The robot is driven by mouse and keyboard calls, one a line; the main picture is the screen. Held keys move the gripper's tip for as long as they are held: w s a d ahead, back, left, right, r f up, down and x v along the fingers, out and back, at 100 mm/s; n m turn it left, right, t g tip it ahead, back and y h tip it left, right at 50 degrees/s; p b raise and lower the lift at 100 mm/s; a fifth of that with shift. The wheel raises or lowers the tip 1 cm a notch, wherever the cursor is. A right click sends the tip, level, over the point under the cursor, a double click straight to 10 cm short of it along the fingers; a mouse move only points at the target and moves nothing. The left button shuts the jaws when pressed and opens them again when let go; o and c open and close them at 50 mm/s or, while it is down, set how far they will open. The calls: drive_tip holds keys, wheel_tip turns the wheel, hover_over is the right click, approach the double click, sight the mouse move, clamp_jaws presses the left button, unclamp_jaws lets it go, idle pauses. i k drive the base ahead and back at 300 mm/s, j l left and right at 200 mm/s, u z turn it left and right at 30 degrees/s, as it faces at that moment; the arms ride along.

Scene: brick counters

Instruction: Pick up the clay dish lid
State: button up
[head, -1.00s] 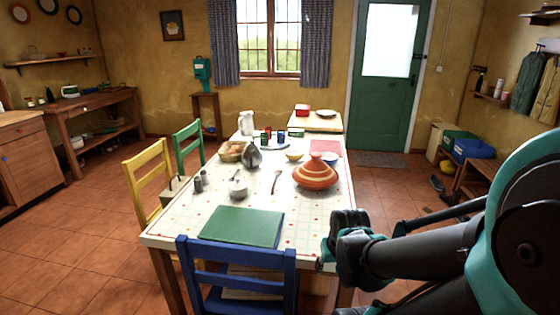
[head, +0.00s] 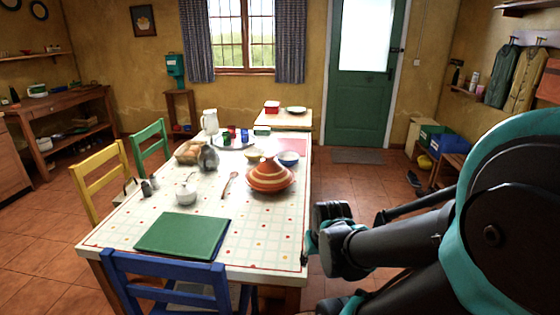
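The clay dish lid (head: 269,174) is an orange, cone-shaped lid with pale stripes and a knob on top. It sits upright on a round clay dish at the right side of the table, and I cannot clearly tell where lid and dish meet. My gripper (head: 318,240) is a dark shape with teal parts to the right of the table's front right edge. It is nearer to me than the lid and apart from it in the picture. Its fingers are too hidden to tell whether they are open or shut.
The table (head: 262,222) holds a green folder (head: 183,233), a wooden spoon (head: 228,184), a white sugar bowl (head: 186,195) and a blue-rimmed bowl (head: 288,158) close behind the lid. A blue chair (head: 170,275) stands at the front edge. Floor is free right of the table.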

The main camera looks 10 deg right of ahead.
sight(270, 174)
drive_tip(key=z, duration=0.3)
drive_tip(key=i+l+z, duration=0.15)
drive_tip(key=z, duration=0.2)
drive_tip(key=i+z, duration=0.3)
drive_tip(key=i+l+z, duration=0.1)
drive_tip(key=z, duration=0.25)
drive_tip(key=i, duration=0.95)
drive_tip(key=i+l+u, duration=0.15)
drive_tip(key=i, duration=0.8)
